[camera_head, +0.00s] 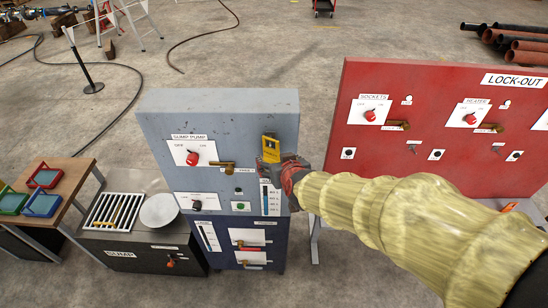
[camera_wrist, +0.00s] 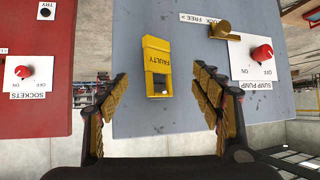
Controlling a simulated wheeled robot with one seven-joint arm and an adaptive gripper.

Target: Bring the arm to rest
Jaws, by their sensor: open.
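My arm, in a pale yellow sleeve, reaches from the lower right in the head view. My gripper (camera_head: 284,172) is in front of the right side of the grey sump pump cabinet (camera_head: 215,112). In the wrist view, which is upside down, my gripper (camera_wrist: 160,80) is open, with its ridged fingers spread apart.
A red lock-out cabinet (camera_head: 430,95) stands right of the grey one. Brass hasps and red knobs (camera_head: 192,158) stick out from the panels. A dark sump unit (camera_head: 140,255) and wooden table (camera_head: 75,175) stand at left. Open concrete floor lies behind.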

